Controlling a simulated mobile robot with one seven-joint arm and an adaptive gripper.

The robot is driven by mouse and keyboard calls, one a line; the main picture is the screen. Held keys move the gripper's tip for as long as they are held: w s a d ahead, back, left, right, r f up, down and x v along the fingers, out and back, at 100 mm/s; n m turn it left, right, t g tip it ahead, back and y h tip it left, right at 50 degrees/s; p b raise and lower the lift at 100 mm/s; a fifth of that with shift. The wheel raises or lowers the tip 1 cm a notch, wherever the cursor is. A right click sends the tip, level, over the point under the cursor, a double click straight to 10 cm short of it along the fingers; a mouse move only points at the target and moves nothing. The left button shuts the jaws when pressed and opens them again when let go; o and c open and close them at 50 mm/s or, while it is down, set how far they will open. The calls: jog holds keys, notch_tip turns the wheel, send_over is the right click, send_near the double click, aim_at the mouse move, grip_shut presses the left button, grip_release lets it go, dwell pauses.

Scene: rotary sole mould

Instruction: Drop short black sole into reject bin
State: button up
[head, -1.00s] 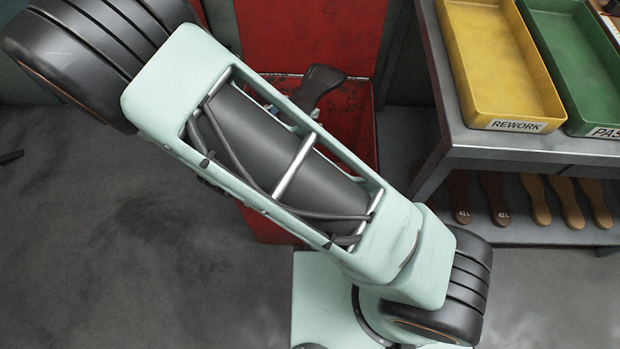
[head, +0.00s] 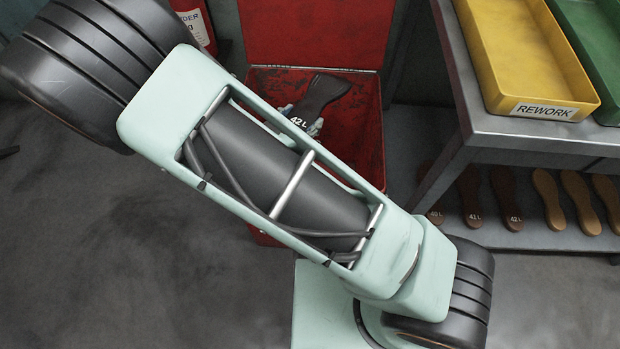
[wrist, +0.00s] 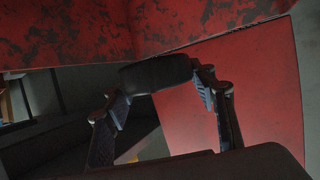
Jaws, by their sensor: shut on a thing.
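The black sole (head: 326,92), marked "42 L", shows past my arm in the head view, over the opening of the red bin (head: 368,135). The bin's red lid (head: 310,35) stands open behind it. In the head view my gripper is mostly hidden behind my arm; a little of it shows beside the sole. In the wrist view my gripper (wrist: 161,92) has its fingers on both sides of the sole's dark end (wrist: 157,73) and is shut on it. Red scuffed bin walls (wrist: 200,22) fill the top. How deep the sole hangs is unclear.
A grey bench (head: 490,125) at the right carries a yellow REWORK tray (head: 525,50) and a green tray (head: 590,45). Several brown and tan soles (head: 505,195) lie on its lower shelf. A red extinguisher (head: 197,25) stands at the back left. Floor at left is clear.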

jog(key=shift+r, duration=0.1)
jog(key=o, duration=1.4)
jog(key=v, duration=1.2)
jog(key=shift+a, duration=0.1)
